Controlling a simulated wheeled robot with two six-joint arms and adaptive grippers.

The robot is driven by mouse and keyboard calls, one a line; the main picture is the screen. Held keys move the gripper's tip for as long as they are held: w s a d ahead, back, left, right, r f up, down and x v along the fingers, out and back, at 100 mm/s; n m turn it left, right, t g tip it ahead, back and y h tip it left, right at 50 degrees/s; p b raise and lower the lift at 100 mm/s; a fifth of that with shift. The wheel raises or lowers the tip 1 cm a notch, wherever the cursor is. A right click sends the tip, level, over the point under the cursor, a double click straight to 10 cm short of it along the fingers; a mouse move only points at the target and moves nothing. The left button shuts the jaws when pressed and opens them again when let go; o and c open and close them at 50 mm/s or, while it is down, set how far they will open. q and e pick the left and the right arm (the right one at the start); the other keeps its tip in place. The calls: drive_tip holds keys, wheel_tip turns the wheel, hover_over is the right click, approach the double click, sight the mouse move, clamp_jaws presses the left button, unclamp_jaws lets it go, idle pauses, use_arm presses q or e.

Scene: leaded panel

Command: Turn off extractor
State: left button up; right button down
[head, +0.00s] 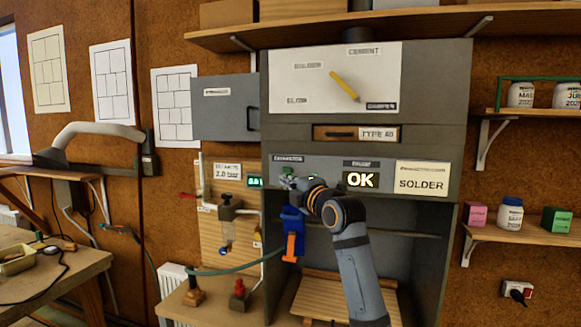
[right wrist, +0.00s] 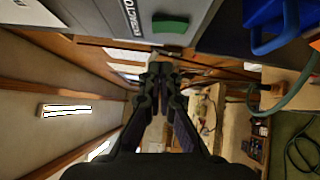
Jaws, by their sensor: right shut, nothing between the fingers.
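The extractor panel (head: 330,163) is the grey strip across the front of the cabinet. In the right wrist view its EXTRACTOR label (right wrist: 130,18) sits beside a green rocker switch (right wrist: 170,24). My right gripper (head: 289,181) is in front of the left part of this panel and hides most of the switch in the head view. In the right wrist view the right gripper (right wrist: 160,76) is shut and empty, with its tips just below the switch in the picture. I cannot tell whether they touch it. My left gripper is not in view.
A lit OK display (head: 361,180) and a SOLDER card (head: 422,178) are right of the gripper. A blue holder (head: 292,220) with an orange part hangs below it. A dial with a yellow pointer (head: 345,87) is above. The open cabinet bay is below.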

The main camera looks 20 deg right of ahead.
sight(285, 170)
drive_tip(key=w, duration=0.1)
drive_tip(key=w+d+p, duration=0.2)
drive_tip(key=shift+w+d+r, duration=0.2)
drive_tip(key=shift+w+r, duration=0.15)
drive_tip(key=shift+w, duration=0.05)
drive_tip(key=shift+a, duration=0.1)
drive_tip(key=shift+w, duration=0.1)
drive_tip(key=shift+w+r, duration=0.1)
